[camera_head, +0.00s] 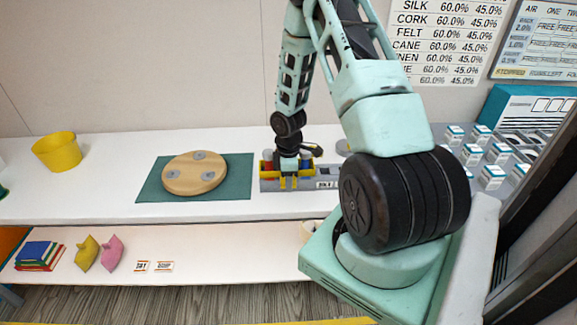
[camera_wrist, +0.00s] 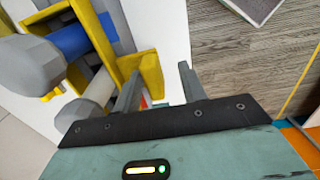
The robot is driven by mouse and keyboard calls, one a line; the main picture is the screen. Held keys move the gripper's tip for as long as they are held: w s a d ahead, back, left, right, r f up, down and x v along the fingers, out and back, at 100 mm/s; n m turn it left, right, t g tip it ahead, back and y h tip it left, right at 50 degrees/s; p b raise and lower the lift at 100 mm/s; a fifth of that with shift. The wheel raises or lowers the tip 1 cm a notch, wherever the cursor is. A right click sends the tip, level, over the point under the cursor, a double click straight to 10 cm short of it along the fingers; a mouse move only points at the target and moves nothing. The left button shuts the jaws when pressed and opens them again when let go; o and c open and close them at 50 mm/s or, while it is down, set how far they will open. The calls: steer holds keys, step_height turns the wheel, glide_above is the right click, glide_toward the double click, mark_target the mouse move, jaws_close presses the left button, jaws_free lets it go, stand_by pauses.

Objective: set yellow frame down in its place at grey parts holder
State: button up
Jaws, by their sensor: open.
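The yellow frame (camera_head: 266,171) stands at the left part of the grey parts holder (camera_head: 328,173) on the white counter. Whether it sits fully down is hidden by my arm. A red part and a blue part show in the frame. In the wrist view, the yellow frame (camera_wrist: 152,74) is at upper left, with a blue cylinder (camera_wrist: 84,41) and grey rounded pieces in it. My gripper (camera_head: 289,184) is at the frame's front side; in the wrist view its fingers (camera_wrist: 160,80) are apart, with a yellow end of the frame reaching between them.
A round wooden board (camera_head: 195,173) lies on a green mat (camera_head: 150,186) left of the holder. A yellow bucket (camera_head: 57,152) stands further left. Small white boxes (camera_head: 493,172) stand at right. A lower shelf (camera_head: 195,268) holds books (camera_head: 38,256) and soft pieces. Counter between bucket and mat is clear.

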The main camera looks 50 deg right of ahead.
step_height(320, 180, up, 17)
steer(key=shift+b, duration=0.35)
stand_by(0.5)
steer(key=a+r, duration=0.2)
steer(key=a, duration=1)
steer(key=a+r, duration=0.3)
steer(key=a, duration=0.9)
steer(key=s+a+r+b, duration=0.1)
steer(key=s+a+r, duration=0.1)
steer(key=s+a, duration=1.4)
steer(key=shift+s+a+y+b, duration=0.3)
steer(key=shift+s+a, duration=0.05)
steer(key=shift+s, duration=0.25)
